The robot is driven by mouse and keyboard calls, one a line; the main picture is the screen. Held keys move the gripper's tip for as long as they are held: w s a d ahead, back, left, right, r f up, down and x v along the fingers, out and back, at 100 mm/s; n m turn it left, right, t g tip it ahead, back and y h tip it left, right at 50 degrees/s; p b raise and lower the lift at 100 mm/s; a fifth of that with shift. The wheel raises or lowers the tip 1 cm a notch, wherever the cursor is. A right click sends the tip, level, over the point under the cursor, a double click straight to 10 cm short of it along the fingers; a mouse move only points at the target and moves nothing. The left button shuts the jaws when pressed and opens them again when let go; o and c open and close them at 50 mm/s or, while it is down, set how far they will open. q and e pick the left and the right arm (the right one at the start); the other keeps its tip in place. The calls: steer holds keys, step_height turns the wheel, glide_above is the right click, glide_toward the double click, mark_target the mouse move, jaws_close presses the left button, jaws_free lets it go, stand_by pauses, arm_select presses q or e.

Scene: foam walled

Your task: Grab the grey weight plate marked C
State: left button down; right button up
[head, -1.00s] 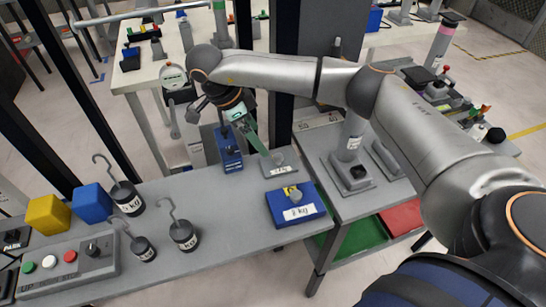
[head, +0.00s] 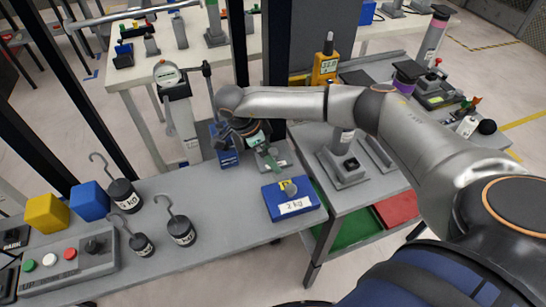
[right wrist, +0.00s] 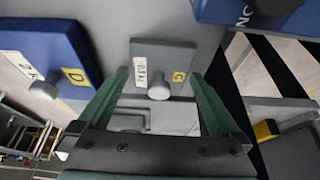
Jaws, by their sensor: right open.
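The grey weight plate (head: 287,152) lies on the grey table near its far right corner, partly hidden by my right gripper in the head view. In the right wrist view the plate (right wrist: 181,49) shows a round knob, a white label and a small yellow tag whose letter is hard to read. My right gripper (right wrist: 160,75) is open, its green fingers to either side of the plate's near part, and the knob shows between them. In the head view my right gripper (head: 269,160) is over the plate. My left gripper is not in view.
A blue 2 kg plate (head: 306,191), tagged D, lies just in front of the grey one. A blue block (head: 227,157) stands behind left. Several hooked black weights (head: 181,231), yellow and blue cubes and a button box (head: 70,268) occupy the left side.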

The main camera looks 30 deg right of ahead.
steer(key=shift+c, duration=0.2)
steer(key=shift+r, duration=0.1)
jaws_close()
stand_by(0.4)
